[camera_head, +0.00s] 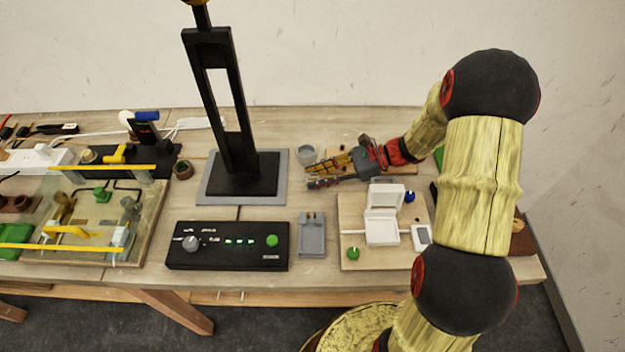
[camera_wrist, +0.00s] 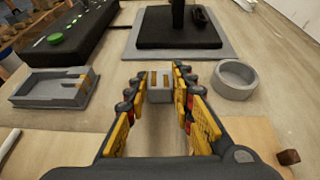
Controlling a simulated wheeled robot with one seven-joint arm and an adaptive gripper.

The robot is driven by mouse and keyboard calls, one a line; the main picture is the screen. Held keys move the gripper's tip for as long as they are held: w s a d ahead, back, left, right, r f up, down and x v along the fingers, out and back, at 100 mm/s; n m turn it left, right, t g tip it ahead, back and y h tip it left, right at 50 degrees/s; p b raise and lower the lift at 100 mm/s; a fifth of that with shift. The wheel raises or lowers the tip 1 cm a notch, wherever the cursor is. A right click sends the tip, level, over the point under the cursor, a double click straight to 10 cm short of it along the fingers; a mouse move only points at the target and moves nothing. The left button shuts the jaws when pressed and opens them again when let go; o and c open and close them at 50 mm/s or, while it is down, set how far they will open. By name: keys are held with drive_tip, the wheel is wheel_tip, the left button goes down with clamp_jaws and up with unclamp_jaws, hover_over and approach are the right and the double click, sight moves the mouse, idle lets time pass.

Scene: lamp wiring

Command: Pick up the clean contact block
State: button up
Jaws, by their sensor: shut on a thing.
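In the wrist view a small grey contact block (camera_wrist: 160,88) with two pale metal strips on its face sits between the fingertips of my gripper (camera_wrist: 160,90). The yellow and black fingers are closed on its sides. In the head view my gripper (camera_head: 311,177) reaches left, low over the table, just right of the lamp base. The block cannot be made out there. I cannot tell whether the block touches the table. No dirt shows on the face I see.
A grey tray (camera_wrist: 50,98) with brass contacts lies left in the wrist view. A round grey cup (camera_wrist: 233,88) stands close to the right finger. The black lamp stand (camera_head: 238,183) on its grey mat is beyond. A black control box (camera_head: 228,261) stands at the front.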

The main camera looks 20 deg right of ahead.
clamp_jaws()
drive_tip(key=shift+r, duration=0.1)
